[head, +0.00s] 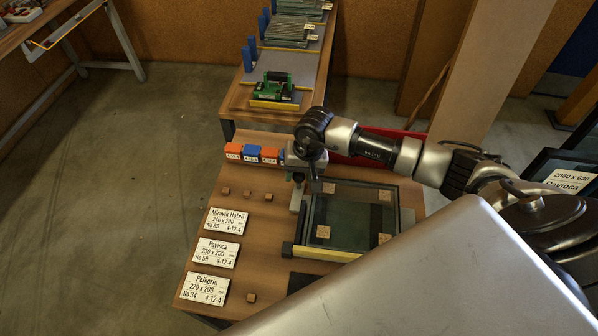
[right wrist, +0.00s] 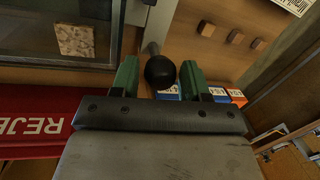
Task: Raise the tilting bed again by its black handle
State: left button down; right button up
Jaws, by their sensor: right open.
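The tilting bed (head: 308,225) lies flat on the wooden bench, as far as I can tell, with a glass pane (head: 350,212) and cork pads on it. Its black handle is a round knob (right wrist: 160,71) on a grey rod. In the right wrist view the knob sits between the green fingers of my right gripper (right wrist: 160,76), with gaps on both sides. The gripper is open. In the head view my right gripper (head: 298,178) points down at the bed's far left corner, and the arm partly hides that spot. My left gripper is not in view.
A red bin marked REJE (right wrist: 35,118) stands behind the bed. Blue and orange boxes (head: 252,153) line the bench's back left. Label cards (head: 217,253) and small wooden blocks (head: 251,297) lie left of the bed. Another bench (head: 290,70) with stacked panes stands behind.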

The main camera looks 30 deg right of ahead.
jog(key=shift+a+f, duration=0.1)
jog(key=shift+f, duration=0.4)
